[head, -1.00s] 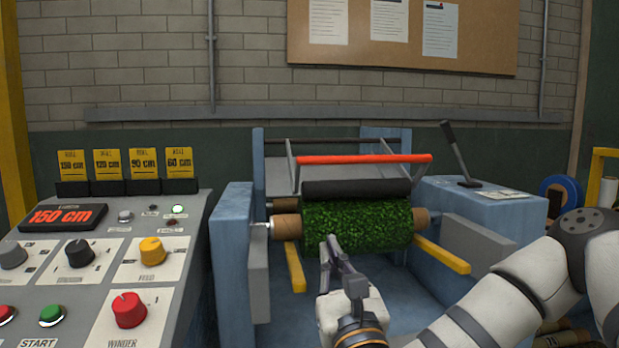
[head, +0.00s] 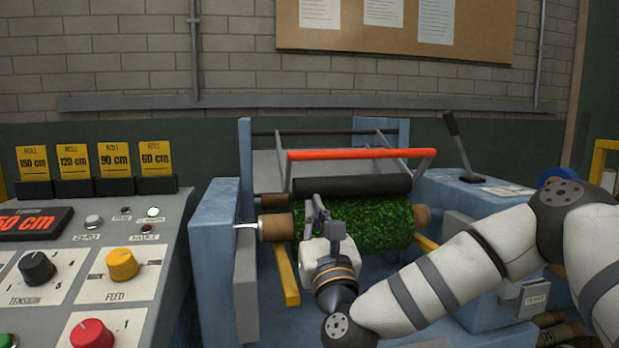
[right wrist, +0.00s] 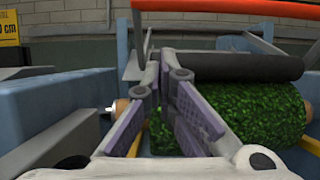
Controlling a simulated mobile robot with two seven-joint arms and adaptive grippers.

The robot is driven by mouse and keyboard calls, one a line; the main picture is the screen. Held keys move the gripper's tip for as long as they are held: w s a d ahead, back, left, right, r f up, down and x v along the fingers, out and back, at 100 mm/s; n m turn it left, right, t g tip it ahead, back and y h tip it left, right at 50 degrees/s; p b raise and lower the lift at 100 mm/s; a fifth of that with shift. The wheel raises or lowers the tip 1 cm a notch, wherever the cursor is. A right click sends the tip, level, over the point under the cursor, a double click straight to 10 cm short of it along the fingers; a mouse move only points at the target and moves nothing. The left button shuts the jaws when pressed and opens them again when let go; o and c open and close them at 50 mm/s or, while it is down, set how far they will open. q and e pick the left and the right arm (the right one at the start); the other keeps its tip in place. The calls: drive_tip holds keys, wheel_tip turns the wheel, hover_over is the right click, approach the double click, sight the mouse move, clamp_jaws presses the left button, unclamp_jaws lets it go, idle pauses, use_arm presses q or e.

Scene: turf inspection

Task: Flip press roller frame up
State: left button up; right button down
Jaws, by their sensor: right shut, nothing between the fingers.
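The press roller frame has a red-orange bar (head: 360,154) across its front and a black roller (head: 352,185) below it. The black roller rests along the top of the green turf roll (head: 375,222). My right gripper (head: 316,203) is shut and empty, in front of the left part of the turf roll and below the red bar. In the right wrist view the closed fingers (right wrist: 168,75) point toward the frame. The red bar (right wrist: 220,5) crosses the top of that view, apart from the fingers. My left gripper is not in view.
A control panel (head: 65,275) with knobs and yellow roll cards stands at left. The blue machine side (head: 215,260) rises left of the turf. A black lever (head: 460,145) stands on the right housing. Yellow arms (head: 287,275) extend below the roll.

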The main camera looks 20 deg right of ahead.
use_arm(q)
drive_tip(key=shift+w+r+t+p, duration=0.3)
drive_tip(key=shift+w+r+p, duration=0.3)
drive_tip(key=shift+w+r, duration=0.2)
use_arm(e)
drive_tip(key=w+d+r, duration=0.1)
drive_tip(key=w+r, duration=0.3)
drive_tip(key=r, duration=0.1)
drive_tip(key=shift+w, duration=0.4)
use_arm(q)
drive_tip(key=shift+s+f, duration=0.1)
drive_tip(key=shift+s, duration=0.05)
use_arm(e)
drive_tip(key=shift+w+d, duration=0.1)
